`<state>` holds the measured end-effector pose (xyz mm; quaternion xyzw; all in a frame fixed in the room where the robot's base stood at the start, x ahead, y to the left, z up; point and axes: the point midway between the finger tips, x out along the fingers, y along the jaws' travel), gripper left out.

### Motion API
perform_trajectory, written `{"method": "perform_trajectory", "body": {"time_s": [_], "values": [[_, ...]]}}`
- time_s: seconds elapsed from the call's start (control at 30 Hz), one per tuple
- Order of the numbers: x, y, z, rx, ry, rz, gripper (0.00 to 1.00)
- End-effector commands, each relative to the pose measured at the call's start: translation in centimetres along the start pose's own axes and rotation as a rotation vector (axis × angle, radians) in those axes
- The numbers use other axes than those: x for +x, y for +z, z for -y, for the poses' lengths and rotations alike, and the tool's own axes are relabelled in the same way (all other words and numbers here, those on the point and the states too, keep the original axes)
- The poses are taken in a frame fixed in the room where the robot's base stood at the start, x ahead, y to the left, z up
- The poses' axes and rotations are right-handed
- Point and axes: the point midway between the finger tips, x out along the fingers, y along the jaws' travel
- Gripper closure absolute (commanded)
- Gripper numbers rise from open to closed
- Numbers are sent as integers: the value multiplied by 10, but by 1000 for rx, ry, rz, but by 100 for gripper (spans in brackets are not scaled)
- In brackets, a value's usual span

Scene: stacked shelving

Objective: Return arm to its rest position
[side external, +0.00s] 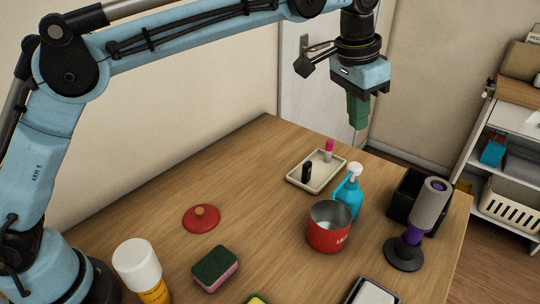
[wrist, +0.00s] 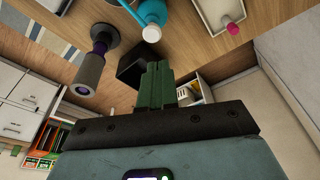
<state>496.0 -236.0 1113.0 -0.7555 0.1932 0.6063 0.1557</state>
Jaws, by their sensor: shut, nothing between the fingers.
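My gripper (side external: 358,124) hangs from the blue arm high above the far right part of the wooden table (side external: 140,222). Its green fingers point down, are shut and have nothing between them. It is clear of every object. In the wrist view the two green fingers (wrist: 158,70) lie side by side with no gap that I can make out. My arm reaches across the top of the side view from its base at the left.
A tray (side external: 301,181), a blue pump bottle (side external: 350,198), a red can (side external: 327,236), a black bin (side external: 404,192) and a grey-purple stand (side external: 428,206) stand below. A red lid (side external: 201,219) and sponge (side external: 215,268) lie nearer. Shelving (side external: 515,150) is at right.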

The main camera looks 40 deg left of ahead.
Motion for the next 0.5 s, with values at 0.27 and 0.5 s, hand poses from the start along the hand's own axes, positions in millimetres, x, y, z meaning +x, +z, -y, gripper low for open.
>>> {"method": "perform_trajectory", "body": {"time_s": [0.27,0.5], "values": [[-33,53,50,-117,-36,-92,100],[-44,118,82,-219,-76,-179,100]]}}
